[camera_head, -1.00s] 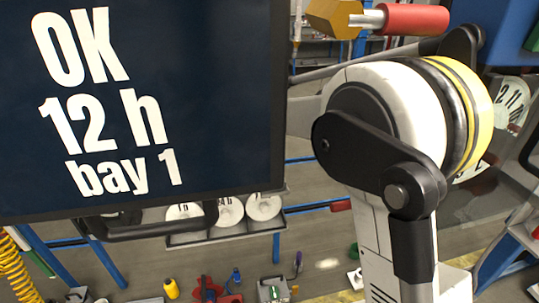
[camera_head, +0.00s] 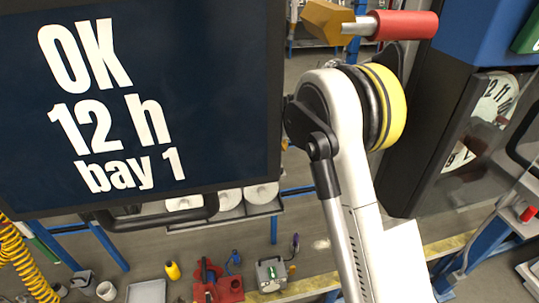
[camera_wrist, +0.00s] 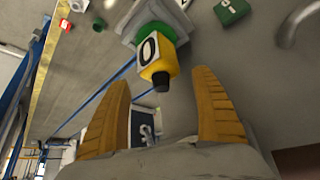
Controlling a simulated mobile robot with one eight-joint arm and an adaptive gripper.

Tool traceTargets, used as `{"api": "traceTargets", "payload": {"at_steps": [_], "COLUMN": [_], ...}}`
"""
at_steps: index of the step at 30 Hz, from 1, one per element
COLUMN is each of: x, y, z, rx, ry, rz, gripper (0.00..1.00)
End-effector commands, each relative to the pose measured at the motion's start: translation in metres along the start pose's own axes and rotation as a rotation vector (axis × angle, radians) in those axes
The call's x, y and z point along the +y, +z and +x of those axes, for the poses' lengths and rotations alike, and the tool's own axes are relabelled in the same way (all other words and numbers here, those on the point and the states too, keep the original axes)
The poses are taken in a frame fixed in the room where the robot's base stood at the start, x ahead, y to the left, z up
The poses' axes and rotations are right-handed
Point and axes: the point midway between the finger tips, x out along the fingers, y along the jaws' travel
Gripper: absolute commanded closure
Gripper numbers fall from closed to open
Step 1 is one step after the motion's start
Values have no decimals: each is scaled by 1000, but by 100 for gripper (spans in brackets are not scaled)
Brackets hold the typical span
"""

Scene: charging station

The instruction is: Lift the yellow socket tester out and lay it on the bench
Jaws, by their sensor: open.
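The yellow socket tester (camera_wrist: 157,52), with a black end and a white label, shows at the top middle of the wrist view. It appears seated on a green part (camera_wrist: 150,31) of a grey fixture (camera_wrist: 158,12). Its black end points toward my gripper (camera_wrist: 159,80). The two tan fingers are apart, with nothing between their inner faces. The tester lies just beyond the fingertips, in line with the gap.
A dark screen (camera_head: 230,100) reading "OK 12 h bay 1" fills the left of the head view. Below are a red item (camera_head: 222,288), a grey box (camera_head: 270,275) and a grey tray (camera_head: 146,292). A green block (camera_wrist: 232,11) lies right of the fixture.

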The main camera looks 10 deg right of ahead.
Motion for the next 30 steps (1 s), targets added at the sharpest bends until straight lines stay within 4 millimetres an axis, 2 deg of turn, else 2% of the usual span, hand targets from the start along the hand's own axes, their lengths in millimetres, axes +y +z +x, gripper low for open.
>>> {"api": "traceTargets", "payload": {"at_steps": [2, 9, 23, 30], "x": [0, 0, 0, 0], "y": [0, 0, 0, -12], "z": [0, 0, -1, -20], "rx": [0, 0, -2, -1], "ry": [0, 0, 1, 1], "rz": [0, 0, 0, 0], "gripper": [27, 100, 100, 100]}}
